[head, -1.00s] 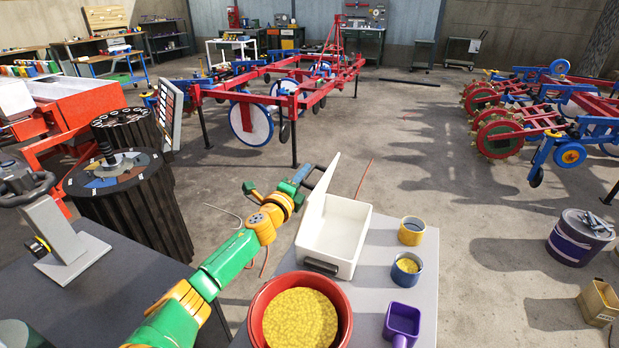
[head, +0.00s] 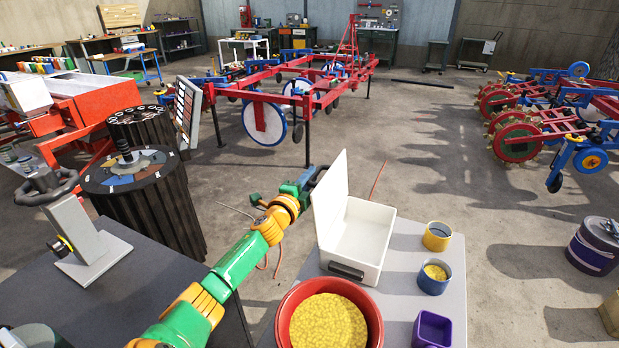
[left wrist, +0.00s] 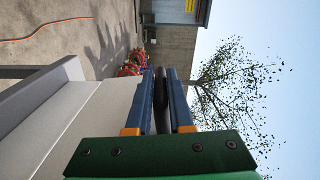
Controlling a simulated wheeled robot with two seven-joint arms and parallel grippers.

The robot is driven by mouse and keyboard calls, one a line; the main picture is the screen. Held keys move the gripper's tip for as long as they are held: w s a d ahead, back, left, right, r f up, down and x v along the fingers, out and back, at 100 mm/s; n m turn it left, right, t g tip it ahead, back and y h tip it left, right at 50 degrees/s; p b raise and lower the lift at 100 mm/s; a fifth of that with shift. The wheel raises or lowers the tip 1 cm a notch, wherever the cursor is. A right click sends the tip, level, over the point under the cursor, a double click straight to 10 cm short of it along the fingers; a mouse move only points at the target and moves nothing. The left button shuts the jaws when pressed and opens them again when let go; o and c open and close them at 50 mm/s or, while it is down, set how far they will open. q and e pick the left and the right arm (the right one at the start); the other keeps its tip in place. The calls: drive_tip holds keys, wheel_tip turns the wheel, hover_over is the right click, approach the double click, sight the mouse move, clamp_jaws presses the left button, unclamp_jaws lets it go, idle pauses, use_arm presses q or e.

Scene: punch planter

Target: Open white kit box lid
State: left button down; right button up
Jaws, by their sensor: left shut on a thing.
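The white kit box (head: 372,231) stands on a grey table with its inside exposed. Its white lid (head: 331,198) is raised along the box's left side, standing steeply and leaning a little outward to the left. My left gripper (head: 317,176) is at the lid's outer left side. In the left wrist view, the left gripper's blue fingers (left wrist: 162,98) are shut on a dark bar, apparently the lid's handle, next to the pale lid panel (left wrist: 88,128). The join between bar and lid is not clear. My right gripper is not in view.
A dark table (head: 150,290) stands at left. Open floor lies behind the box.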

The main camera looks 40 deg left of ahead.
use_arm(q)
drive_tip(key=c, duration=0.8)
unclamp_jaws()
drive_tip(key=v, duration=0.7)
drive_tip(key=shift+p, duration=0.45)
drive_tip(key=shift+a+r, duration=0.1)
